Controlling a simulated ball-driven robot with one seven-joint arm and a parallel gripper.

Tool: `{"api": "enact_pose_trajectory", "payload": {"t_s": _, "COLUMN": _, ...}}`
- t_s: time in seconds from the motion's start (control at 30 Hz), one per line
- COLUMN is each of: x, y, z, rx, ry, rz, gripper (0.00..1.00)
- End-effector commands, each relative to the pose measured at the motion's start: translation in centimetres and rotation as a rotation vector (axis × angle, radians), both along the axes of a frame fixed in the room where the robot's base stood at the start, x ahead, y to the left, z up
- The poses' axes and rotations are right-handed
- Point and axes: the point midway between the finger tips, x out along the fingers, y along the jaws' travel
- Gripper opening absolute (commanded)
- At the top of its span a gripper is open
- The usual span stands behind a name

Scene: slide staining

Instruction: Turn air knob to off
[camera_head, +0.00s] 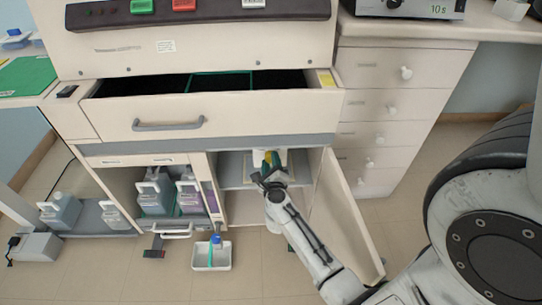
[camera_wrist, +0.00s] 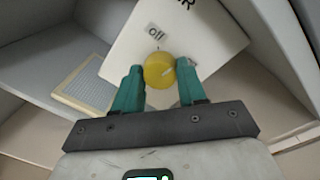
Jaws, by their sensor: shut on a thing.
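The air knob (camera_wrist: 159,70) is a round yellow knob on a white panel (camera_wrist: 205,45). The panel bears an "off" label (camera_wrist: 155,32) just beyond the knob in the wrist view. My gripper (camera_wrist: 160,80) has its two teal fingers on either side of the knob, shut on it. In the head view my gripper (camera_head: 268,168) reaches into the open lower cabinet, where the knob is mostly hidden behind it. The knob's pointing direction is not clear.
The cabinet door (camera_head: 345,215) stands open to the right of my arm. Above, a wide drawer (camera_head: 215,118) is pulled out. A vent-like panel (camera_wrist: 88,85) lies left of the knob. Jugs (camera_head: 155,190) stand in the left bay, and a white tray (camera_head: 211,262) is on the floor.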

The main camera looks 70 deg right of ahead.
Motion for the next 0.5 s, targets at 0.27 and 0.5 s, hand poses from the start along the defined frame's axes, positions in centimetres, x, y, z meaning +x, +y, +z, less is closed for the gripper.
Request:
{"api": "enact_pose_trajectory", "payload": {"t_s": 0.27, "x": 0.25, "y": 0.12, "z": 0.49, "rx": -0.1, "ry": 0.243, "rz": 0.004, "gripper": 0.1}}
{"api": "enact_pose_trajectory", "payload": {"t_s": 0.5, "x": 0.26, "y": 0.12, "z": 0.36, "rx": -0.186, "ry": 0.453, "rz": 0.002, "gripper": 0.1}}
